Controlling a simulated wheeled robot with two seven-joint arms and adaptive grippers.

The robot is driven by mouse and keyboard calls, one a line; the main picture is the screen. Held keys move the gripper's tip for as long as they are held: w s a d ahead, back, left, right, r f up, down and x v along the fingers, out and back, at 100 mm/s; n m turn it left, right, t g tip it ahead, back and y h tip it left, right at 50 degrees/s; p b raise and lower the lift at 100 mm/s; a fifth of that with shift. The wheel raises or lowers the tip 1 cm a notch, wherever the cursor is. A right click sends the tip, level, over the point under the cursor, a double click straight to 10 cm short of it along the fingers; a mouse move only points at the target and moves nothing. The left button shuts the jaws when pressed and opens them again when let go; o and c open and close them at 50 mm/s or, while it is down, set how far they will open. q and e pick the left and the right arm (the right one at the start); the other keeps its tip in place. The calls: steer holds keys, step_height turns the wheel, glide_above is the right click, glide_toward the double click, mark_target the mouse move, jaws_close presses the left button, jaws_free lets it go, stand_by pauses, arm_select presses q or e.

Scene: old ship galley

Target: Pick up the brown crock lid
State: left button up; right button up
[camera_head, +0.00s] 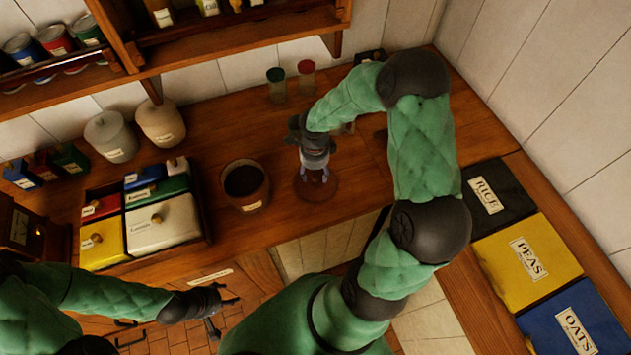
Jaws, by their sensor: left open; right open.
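The brown crock lid (318,194) looks like a dark brown disc lying on the wooden counter near its front edge. My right gripper (316,175) is directly over it, pointing down, jaws open; its fingers hide part of the lid. I cannot tell whether the fingers touch it. The brown crock (252,204) stands open just left of the lid, with a dark inside and a pale label. My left gripper (226,310) is open and empty, low in front of the counter, well away from the lid.
A divided box (207,237) of coloured, labelled containers stands left of the crock. Pale lidded jars (110,137) and two small shakers (276,85) stand behind. A wooden shelf (230,45) overhangs the back. Rice, peas (525,258) and oats boxes line the right counter.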

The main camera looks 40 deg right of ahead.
steer(key=shift+s+f, duration=0.1)
steer(key=shift+f, duration=1.3)
steer(key=shift+c, duration=0.3)
jaws_close()
steer(key=shift+r, duration=0.15)
